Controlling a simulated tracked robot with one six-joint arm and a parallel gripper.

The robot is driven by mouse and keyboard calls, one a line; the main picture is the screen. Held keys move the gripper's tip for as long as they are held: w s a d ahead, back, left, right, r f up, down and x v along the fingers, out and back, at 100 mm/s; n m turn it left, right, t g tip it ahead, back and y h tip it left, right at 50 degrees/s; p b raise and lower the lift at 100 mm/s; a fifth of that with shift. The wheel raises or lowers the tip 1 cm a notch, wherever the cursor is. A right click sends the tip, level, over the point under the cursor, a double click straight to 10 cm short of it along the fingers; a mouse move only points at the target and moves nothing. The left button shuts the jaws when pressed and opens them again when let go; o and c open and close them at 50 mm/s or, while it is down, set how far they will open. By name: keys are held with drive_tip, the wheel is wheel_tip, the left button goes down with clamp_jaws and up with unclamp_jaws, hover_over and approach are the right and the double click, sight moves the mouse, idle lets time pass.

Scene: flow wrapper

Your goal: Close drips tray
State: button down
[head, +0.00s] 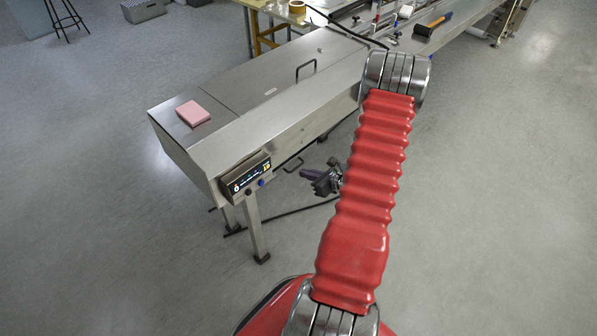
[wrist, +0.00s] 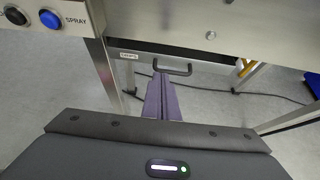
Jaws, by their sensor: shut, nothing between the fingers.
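The drips tray (wrist: 140,57) shows in the wrist view as a narrow steel front under the machine body, with a small label at its left. Its dark bar handle (wrist: 172,70) also shows in the head view (head: 293,165), low under the machine's long side. How far the tray stands out I cannot tell. My gripper (wrist: 160,76) has purple fingers, shut and empty, pointing at the tray front. Their tips overlap the left part of the handle in the picture; contact is unclear. In the head view my gripper (head: 304,174) is beside the handle, partly behind my red arm.
The steel machine (head: 255,105) stands on legs, with a control panel (head: 248,178) on its near side. A blue button (wrist: 50,19) is at upper left in the wrist view. A pink sponge (head: 193,113) lies on top. A black cable (head: 290,213) runs along the floor.

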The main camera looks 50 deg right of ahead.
drive_tip(key=v, duration=0.5)
drive_tip(key=shift+s+r, duration=0.15)
drive_tip(key=shift+s, duration=0.1)
drive_tip(key=shift+a, duration=0.15)
drive_tip(key=s+a+r+n+g+y, duration=0.2)
drive_tip(key=a+r+n+g+y, duration=0.15)
drive_tip(key=a+r+n, duration=0.45)
drive_tip(key=s+a+r+n+g+y, duration=0.1)
drive_tip(key=a+r+n+g+y, duration=0.3)
drive_tip(key=a+n, duration=0.85)
drive_tip(key=s+a+r+n+h, duration=0.2)
drive_tip(key=a+r+n+h, duration=0.1)
drive_tip(key=a+r+n, duration=0.5)
drive_tip(key=s+a+r+n+t+h, duration=0.1)
drive_tip(key=a+r+n+h, duration=0.3)
drive_tip(key=a+r+n, duration=0.4)
wheel_tip(320, 180, up, 7)
drive_tip(key=a, duration=0.2)
drive_tip(key=shift+s+a, duration=0.3)
drive_tip(key=shift+s, duration=0.1)
